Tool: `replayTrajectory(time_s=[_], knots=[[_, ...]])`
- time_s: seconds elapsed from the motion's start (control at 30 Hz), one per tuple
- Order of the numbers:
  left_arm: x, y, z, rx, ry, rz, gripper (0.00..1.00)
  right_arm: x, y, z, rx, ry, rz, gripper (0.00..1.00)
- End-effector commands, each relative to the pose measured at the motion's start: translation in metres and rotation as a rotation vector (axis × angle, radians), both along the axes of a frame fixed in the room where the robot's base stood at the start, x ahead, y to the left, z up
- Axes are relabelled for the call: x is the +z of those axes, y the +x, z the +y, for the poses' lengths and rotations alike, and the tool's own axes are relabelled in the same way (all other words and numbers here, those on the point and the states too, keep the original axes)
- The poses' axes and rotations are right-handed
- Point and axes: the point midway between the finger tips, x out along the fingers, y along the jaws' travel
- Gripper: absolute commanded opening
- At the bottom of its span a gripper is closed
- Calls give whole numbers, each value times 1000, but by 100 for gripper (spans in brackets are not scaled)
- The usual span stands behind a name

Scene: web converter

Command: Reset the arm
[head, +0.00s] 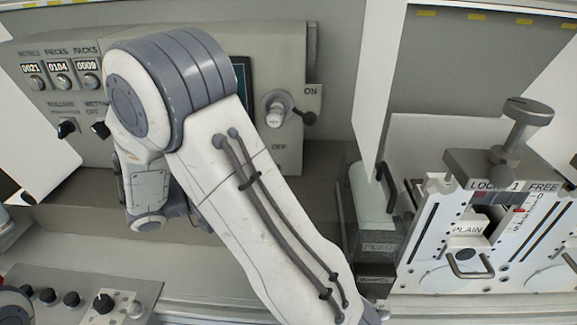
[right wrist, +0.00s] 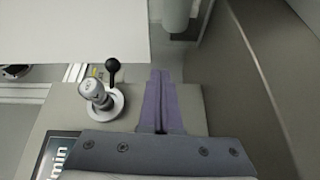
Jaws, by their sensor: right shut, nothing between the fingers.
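My right arm (head: 250,190), white with grey joint covers and dark cables, crosses the middle of the head view in front of the control panel (head: 290,65). My right gripper shows in the right wrist view (right wrist: 160,80). Its two purple-grey fingers lie together with nothing between them. They are beside a lever with a pale hub (right wrist: 94,92) and a black ball (right wrist: 113,65), apart from it in the picture. In the head view the same lever's ball (head: 309,118) lies right of its hub, below the ON label. My left gripper is not in view.
Counters (head: 62,74) and black knobs (head: 67,129) are on the panel's left part. A screen (head: 241,78) is partly hidden by my arm. A clamp-like unit (head: 480,230) with a top handle (head: 529,111) stands at right. More knobs (head: 104,303) are at lower left.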

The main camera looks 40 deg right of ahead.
Motion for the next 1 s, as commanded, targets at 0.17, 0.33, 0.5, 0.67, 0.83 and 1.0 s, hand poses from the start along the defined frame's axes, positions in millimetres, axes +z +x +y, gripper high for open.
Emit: replayTrajectory(time_s=[0.17,0.33,0.5,0.67,0.83,1.0], knots=[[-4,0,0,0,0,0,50,-4,4,14,0,-1,1,0],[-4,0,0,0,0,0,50,-5,4,16,-2,0,1,0],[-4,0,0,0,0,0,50,-5,4,16,-2,0,1,0],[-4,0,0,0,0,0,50,-4,4,15,-2,0,0,0],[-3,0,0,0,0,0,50,-5,2,17,-3,24,7,0],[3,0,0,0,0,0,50,-20,-26,39,7,302,89,0]])
